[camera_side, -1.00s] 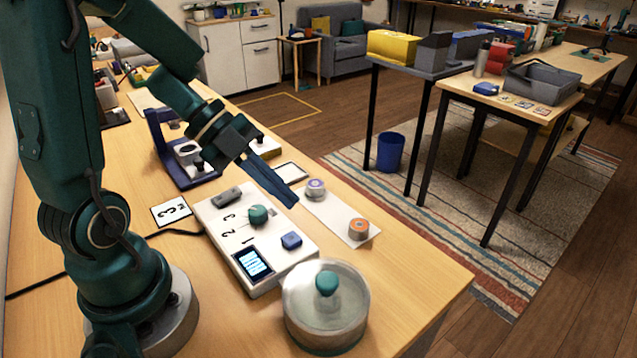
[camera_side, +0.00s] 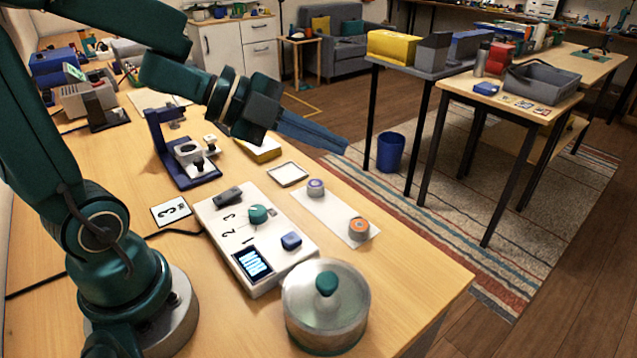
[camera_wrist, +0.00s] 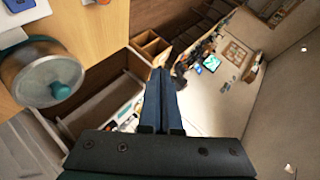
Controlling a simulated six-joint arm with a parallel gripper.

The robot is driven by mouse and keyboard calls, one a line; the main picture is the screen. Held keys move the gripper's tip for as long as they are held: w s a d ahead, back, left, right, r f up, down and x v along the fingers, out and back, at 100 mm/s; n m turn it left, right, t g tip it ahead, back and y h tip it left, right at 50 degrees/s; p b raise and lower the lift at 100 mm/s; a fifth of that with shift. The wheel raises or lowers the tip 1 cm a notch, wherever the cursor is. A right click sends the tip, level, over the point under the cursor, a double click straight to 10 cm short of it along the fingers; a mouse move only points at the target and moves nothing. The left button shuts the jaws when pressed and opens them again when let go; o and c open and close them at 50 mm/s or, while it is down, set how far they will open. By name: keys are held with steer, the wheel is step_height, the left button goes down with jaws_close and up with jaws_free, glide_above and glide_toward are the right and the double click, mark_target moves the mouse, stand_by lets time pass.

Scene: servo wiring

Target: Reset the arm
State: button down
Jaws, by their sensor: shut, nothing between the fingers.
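My gripper (camera_side: 346,149) is raised above the workbench in the side view, its blue fingers pointing right and slightly down, past the white framed pad. The fingers are together and hold nothing. In the wrist view my gripper (camera_wrist: 168,75) also looks shut, with open room and the floor area beyond the tips. The white control box (camera_side: 228,258) with a green knob (camera_side: 258,214), a blue button (camera_side: 291,241) and a small lit screen (camera_side: 252,263) lies on the bench below. My gripper touches none of these.
A round glass-lidded pot (camera_side: 325,310) stands at the bench's front; it shows in the wrist view too (camera_wrist: 20,88). A white strip (camera_side: 332,220) carries a purple-topped and an orange-topped piece.

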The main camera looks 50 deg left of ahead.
steer(key=a+r+n+t+y, duration=0.45)
steer(key=r+n+y, duration=0.3)
steer(key=n, duration=0.55)
steer(key=s+d+f+n+g, duration=0.3)
steer(key=s+f+n+g, duration=0.3)
steer(key=s+f+g, duration=0.3)
steer(key=s+f+h, duration=0.1)
steer(key=s, duration=0.3)
steer(key=shift+d+f, duration=0.3)
steer(key=shift+d, duration=0.05)
stand_by(5.1)
